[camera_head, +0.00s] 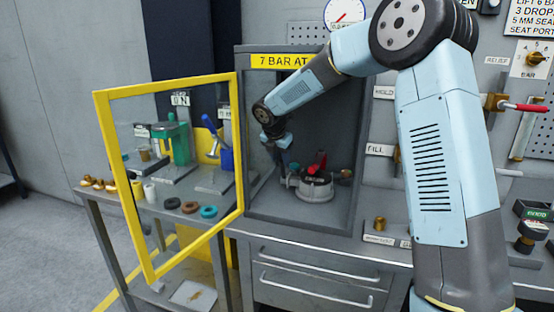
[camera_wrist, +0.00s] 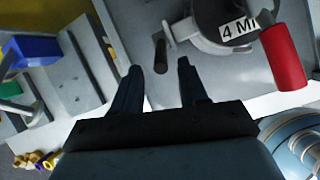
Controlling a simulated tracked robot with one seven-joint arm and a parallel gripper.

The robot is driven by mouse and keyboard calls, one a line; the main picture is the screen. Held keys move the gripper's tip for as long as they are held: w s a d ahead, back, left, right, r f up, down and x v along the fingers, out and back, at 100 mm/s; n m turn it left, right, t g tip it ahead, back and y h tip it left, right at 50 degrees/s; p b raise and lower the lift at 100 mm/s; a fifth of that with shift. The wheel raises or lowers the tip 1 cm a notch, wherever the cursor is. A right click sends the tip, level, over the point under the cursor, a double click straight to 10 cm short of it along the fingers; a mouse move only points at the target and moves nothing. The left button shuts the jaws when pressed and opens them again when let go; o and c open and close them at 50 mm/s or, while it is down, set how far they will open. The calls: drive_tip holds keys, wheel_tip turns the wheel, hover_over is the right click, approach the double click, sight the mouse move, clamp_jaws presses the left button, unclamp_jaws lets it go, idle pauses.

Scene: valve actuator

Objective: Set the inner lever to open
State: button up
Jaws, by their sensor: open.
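A round grey valve fixture (camera_head: 316,190) stands on the floor of the open grey cabinet; a red handle (camera_head: 319,163) rises from its top. In the wrist view, the red handle (camera_wrist: 284,58) is at the upper right, beside a "4 M…" label on the fixture (camera_wrist: 208,40). A short dark rounded peg (camera_wrist: 160,50) stands at the fixture's left side. I cannot tell which part is the inner lever. My gripper (camera_wrist: 160,70) is open and empty, its dark fingers either side of the peg's line in this view. In the head view, my gripper (camera_head: 286,160) is left of the fixture.
A yellow-framed door (camera_head: 101,150) stands open at the cabinet's left. The cabinet walls (camera_head: 347,130) stand close around my arm. Drawers (camera_head: 318,276) lie below.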

drive_tip(key=s+a+r, duration=0.1)
drive_tip(key=s+a, duration=0.3)
drive_tip(key=s, duration=0.8)
drive_tip(key=shift+s+r, duration=0.15)
drive_tip(key=shift+r, duration=0.25)
drive_tip(key=shift+a, duration=0.1)
